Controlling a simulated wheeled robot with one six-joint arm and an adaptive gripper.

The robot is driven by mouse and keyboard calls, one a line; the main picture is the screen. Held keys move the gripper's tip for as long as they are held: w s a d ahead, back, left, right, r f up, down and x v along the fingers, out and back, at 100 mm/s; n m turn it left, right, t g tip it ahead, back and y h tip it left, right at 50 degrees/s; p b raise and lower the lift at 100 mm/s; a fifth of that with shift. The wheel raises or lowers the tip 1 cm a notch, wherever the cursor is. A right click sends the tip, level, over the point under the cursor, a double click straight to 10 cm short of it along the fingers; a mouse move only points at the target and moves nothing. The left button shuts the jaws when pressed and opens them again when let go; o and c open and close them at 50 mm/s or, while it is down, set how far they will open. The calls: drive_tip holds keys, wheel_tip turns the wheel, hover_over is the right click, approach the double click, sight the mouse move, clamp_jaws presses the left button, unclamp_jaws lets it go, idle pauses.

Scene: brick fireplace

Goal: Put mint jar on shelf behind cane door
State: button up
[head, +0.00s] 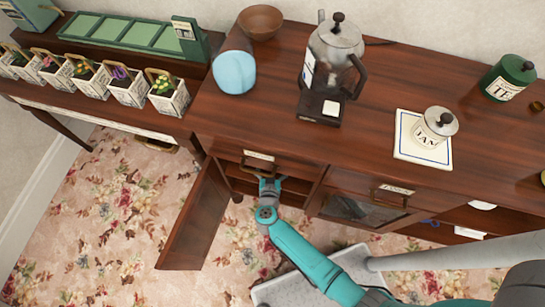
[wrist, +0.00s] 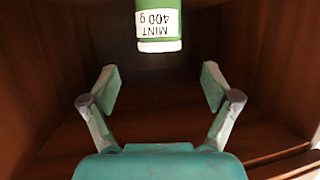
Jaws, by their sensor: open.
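The mint jar (wrist: 158,28) is green with a white label reading MINT 400 g, upside down in the wrist view. It is inside a dark wooden compartment (wrist: 45,60), beyond my fingertips and centred between their lines. My gripper (wrist: 160,85) is open and empty, with a gap to the jar. In the head view my gripper (head: 265,183) reaches into the left opening of the sideboard. A door (head: 196,220) hangs open to the left of it; I cannot make out cane on it. The jar is hidden in the head view.
The sideboard top (head: 260,105) holds a coffee maker (head: 335,50), a light blue cup (head: 234,72), a brown bowl (head: 260,21), a cream jar (head: 434,127) and a green tea jar (head: 507,78). A glass-fronted compartment (head: 360,211) is to the right. Flowered carpet lies in front.

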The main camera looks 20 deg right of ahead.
drive_tip(key=v, duration=0.3)
drive_tip(key=shift+s+r, duration=0.1)
drive_tip(key=shift+s, duration=0.1)
idle(0.5)
